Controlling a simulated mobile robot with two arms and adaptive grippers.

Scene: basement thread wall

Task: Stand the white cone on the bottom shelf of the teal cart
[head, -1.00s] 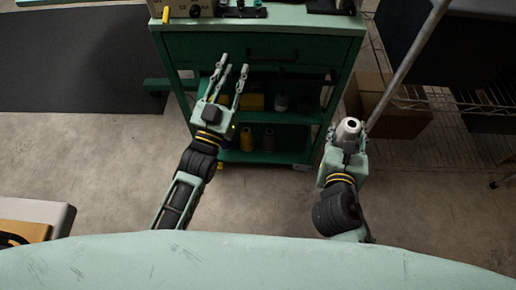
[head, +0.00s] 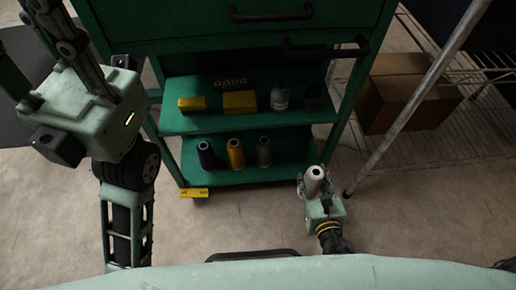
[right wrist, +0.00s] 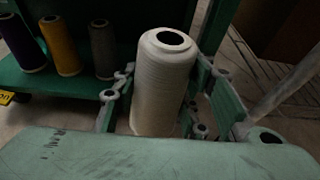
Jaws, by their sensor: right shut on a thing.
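The white cone (head: 314,180) stands upright in my right gripper (head: 316,187), which is shut on it. In the right wrist view the cone (right wrist: 163,85) fills the middle, with the fingers on both sides. The teal cart (head: 285,58) stands ahead. Its bottom shelf (head: 215,177) carries a purple cone (head: 207,155), a yellow cone (head: 236,153) and a grey cone (head: 264,151) in a row. The right gripper is in front of the shelf's right end, outside the cart. My left gripper is large at the left; its fingertips are cut off, so its opening is unclear.
The cart's upper shelf (head: 180,122) holds yellow boxes (head: 240,102) and a grey bottle (head: 280,97). A slanted metal pole (head: 410,100) stands right of the gripper. Cardboard boxes (head: 405,95) lie behind it. The bottom shelf has bare room right of the grey cone.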

